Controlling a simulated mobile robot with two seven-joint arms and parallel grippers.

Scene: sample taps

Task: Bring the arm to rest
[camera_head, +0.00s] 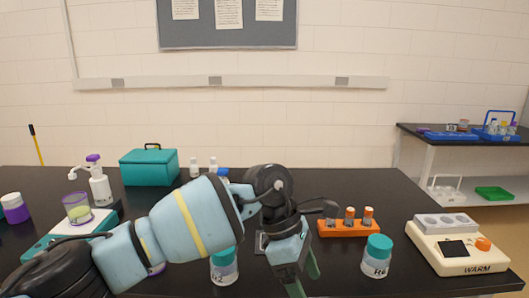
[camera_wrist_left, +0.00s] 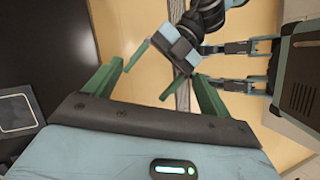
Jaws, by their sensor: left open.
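My left arm comes in from the left in the head view and reaches across the front of the black table (camera_head: 340,190). My left gripper (camera_head: 306,285) hangs with its green fingers pointing down near the table's front, between two teal-capped jars. Its fingers are apart with nothing between them, and they also show apart in the left wrist view (camera_wrist_left: 157,75). My right gripper (camera_wrist_left: 146,84) shows beyond them in the left wrist view, its green fingers apart and empty. My right arm is not in the head view.
One teal-capped jar (camera_head: 224,270) stands left of the left gripper, partly behind my arm; another (camera_head: 376,258) stands right. An orange rack (camera_head: 348,230) with small vials is behind. A warming device (camera_head: 458,254) stands at right, a teal box (camera_head: 148,168) at back left.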

